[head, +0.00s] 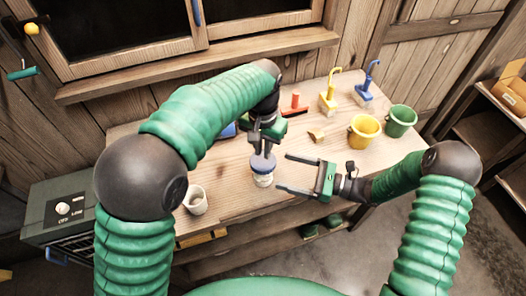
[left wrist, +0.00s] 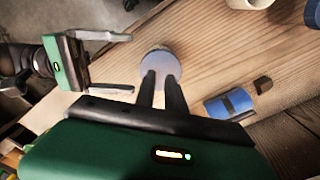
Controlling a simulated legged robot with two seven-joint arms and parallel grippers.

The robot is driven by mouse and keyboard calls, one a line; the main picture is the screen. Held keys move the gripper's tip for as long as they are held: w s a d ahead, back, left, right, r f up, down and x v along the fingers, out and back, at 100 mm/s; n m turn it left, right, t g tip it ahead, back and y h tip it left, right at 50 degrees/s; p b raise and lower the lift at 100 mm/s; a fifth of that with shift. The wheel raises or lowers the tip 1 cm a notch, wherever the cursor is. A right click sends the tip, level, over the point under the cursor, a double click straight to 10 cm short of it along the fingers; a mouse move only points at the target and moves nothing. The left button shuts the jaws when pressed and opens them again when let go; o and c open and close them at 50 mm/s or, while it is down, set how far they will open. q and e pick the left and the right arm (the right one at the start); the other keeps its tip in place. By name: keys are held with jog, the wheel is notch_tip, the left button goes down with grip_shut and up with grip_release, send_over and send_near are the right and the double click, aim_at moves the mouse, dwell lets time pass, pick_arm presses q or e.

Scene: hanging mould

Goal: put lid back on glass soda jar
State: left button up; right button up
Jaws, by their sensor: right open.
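The glass soda jar (head: 263,180) stands upright near the middle of the workbench. The round blue-grey lid (head: 262,162) is at its mouth; I cannot tell whether it rests on the rim or hangs just above it. My left gripper (head: 263,148) points down from above, its fingers close together on the lid's top. In the left wrist view the fingertips (left wrist: 161,76) meet the lid (left wrist: 160,58), which hides most of the jar. My right gripper (head: 283,172) is open and empty, to the right of the jar with its fingers pointing towards it.
A white cup (head: 195,200) stands left of the jar. Yellow (head: 363,131) and green (head: 400,121) buckets stand at the right. Yellow (head: 327,100) and blue (head: 363,95) hooked tools and a red-topped tool (head: 295,106) stand at the back. A blue object (left wrist: 230,103) lies nearby.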

jog(key=v, duration=0.7)
jog(key=shift+d+b, duration=0.25)
jog(key=shift+b, duration=0.15)
